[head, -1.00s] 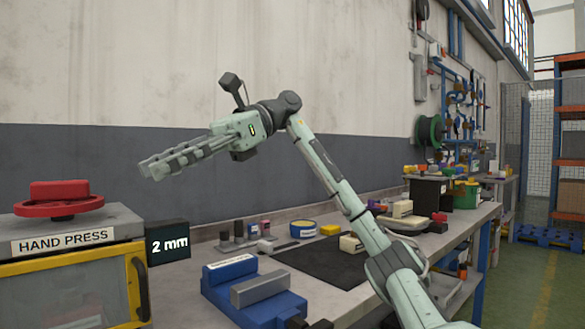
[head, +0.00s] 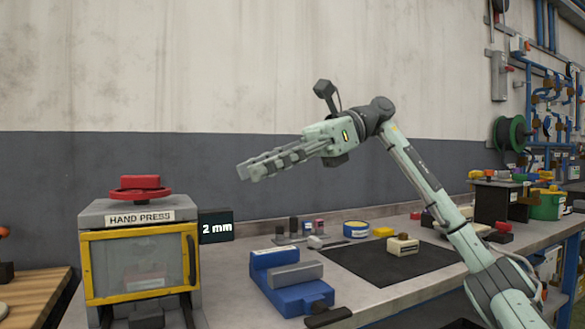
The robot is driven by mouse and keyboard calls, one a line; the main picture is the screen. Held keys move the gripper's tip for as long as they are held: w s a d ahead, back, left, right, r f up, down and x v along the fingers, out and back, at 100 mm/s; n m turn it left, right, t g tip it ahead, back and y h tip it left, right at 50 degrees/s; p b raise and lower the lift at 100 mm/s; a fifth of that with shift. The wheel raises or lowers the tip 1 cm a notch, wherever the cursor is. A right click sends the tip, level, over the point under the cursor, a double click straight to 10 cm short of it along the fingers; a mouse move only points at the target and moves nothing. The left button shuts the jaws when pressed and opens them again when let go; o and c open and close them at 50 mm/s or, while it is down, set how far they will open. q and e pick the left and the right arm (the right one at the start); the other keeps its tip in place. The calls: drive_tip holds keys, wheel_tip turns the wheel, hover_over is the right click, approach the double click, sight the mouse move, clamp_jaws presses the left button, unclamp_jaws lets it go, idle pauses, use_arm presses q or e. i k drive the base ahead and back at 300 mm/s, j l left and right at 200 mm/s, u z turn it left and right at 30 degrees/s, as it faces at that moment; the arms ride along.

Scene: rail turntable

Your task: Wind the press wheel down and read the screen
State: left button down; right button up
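The hand press (head: 95,218) stands at the left on the bench, with a yellow-framed clear door (head: 140,228) that looks closed. A red press wheel (head: 128,194) with a raised red block on it lies flat on top. The small black screen (head: 216,226) beside the press reads "2 mm". My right gripper (head: 243,172) is in the air to the right of the wheel and above it in the picture, fingers pointing left, touching nothing. Its fingers appear close together, but the side-on angle hides whether there is a gap. My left gripper is not in view.
A blue vise-like block (head: 300,293) sits right of the press. A black mat (head: 380,268) holds a cream block (head: 402,246). A wooden surface (head: 35,292) is at far left. Air above the press is clear.

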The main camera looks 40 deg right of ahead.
sight(140, 189)
drive_tip(key=i+l+u, duration=0.2)
drive_tip(key=i, duration=0.25)
drive_tip(key=i+l+u, duration=0.2)
drive_tip(key=i+l, duration=0.15)
drive_tip(key=i, duration=0.1)
